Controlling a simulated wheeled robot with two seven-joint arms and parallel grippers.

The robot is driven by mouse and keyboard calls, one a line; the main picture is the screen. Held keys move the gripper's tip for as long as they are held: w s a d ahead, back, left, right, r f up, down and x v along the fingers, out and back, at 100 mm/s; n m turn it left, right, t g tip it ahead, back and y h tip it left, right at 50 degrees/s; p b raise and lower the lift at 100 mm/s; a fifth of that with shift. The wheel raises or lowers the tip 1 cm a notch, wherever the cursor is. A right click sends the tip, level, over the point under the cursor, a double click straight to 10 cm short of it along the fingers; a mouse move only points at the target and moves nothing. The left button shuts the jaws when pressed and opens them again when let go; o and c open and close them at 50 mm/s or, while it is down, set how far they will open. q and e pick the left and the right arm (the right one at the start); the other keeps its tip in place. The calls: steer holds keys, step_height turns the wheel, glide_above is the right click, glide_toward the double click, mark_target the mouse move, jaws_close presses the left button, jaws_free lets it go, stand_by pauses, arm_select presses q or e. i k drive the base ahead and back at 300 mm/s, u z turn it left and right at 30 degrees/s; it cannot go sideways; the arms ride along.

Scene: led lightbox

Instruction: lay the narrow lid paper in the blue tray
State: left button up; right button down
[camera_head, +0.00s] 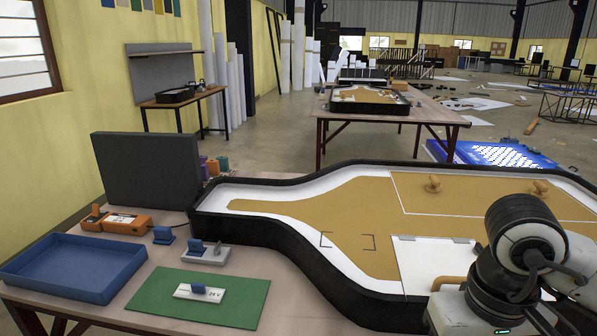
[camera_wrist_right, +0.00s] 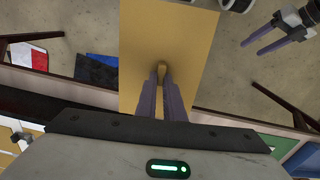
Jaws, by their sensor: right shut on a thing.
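The blue tray (camera_head: 75,287) lies on the left table in the head view. Its visible floor is bare. In the right wrist view my right gripper (camera_wrist_right: 163,84) is shut on the knob of a tan rectangular panel, which I take to be the narrow lid paper (camera_wrist_right: 188,40). The panel hangs above the floor. In the head view only my right arm shows, at the right edge; its fingers are hidden. My left gripper (camera_wrist_right: 251,48) shows at the top right of the right wrist view, its fingers apart and empty.
The bottle-shaped lightbox (camera_head: 300,190) fills the right of the table, with a white area exposed near my right arm. A green mat (camera_head: 195,298) with a white plate lies beside the tray. A dark upright panel (camera_head: 158,172) and small orange box (camera_head: 120,221) stand behind.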

mark_target(69, 267)
steer(key=k, duration=0.6)
steer(key=u, duration=0.65)
steer(key=i, duration=1.05)
steer(key=u, duration=1.15)
steer(key=i, duration=1.2)
steer(key=u, duration=0.25)
